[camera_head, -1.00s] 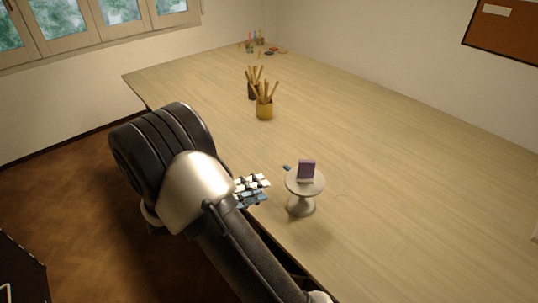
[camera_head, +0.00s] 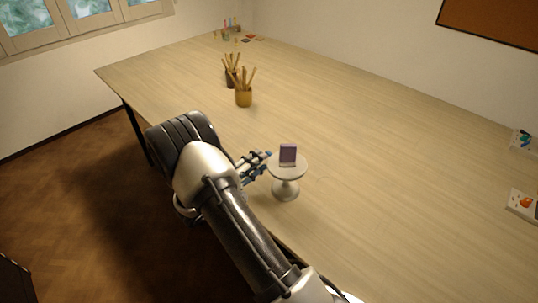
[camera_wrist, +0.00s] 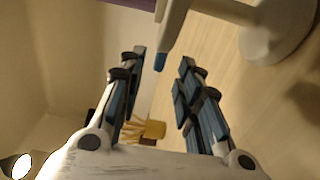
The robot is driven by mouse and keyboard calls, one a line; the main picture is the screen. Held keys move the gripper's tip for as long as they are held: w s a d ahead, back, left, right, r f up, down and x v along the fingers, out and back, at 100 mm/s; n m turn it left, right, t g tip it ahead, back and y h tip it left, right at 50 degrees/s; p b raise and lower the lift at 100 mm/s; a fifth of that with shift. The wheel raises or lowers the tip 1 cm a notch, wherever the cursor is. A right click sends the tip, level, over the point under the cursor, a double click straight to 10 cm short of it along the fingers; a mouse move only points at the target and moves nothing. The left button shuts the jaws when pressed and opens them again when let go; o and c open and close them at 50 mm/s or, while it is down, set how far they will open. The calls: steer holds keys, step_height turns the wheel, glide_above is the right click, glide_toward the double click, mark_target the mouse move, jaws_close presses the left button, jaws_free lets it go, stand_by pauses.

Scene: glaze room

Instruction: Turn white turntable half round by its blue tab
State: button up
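The white turntable (camera_head: 287,172) is a round disc on a pedestal near the table's front edge. A purple block (camera_head: 288,154) stands upright on it. My gripper (camera_head: 262,161) is at the turntable's left side in the head view. In the wrist view, my gripper (camera_wrist: 162,62) is open, with a gap between its two fingers. The blue tab (camera_wrist: 172,38) shows just beyond the fingertips, closer to the left finger. I cannot tell whether it touches. The turntable's pedestal foot (camera_wrist: 275,32) shows at the upper right.
Two pots of wooden tools, one yellow (camera_head: 244,98) and one dark (camera_head: 232,79), stand farther back. Small coloured items (camera_head: 232,30) lie at the far corner. Cards (camera_head: 522,203) show at the right edge. The wooden table (camera_head: 390,150) is clear right of the turntable.

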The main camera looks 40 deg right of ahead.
mark_target(269, 152)
steer(key=d, duration=0.5)
steer(key=shift+w+d, duration=0.3)
steer(key=shift+d, duration=0.1)
steer(key=shift+c, duration=0.3)
jaws_close()
steer(key=shift+f, duration=0.1)
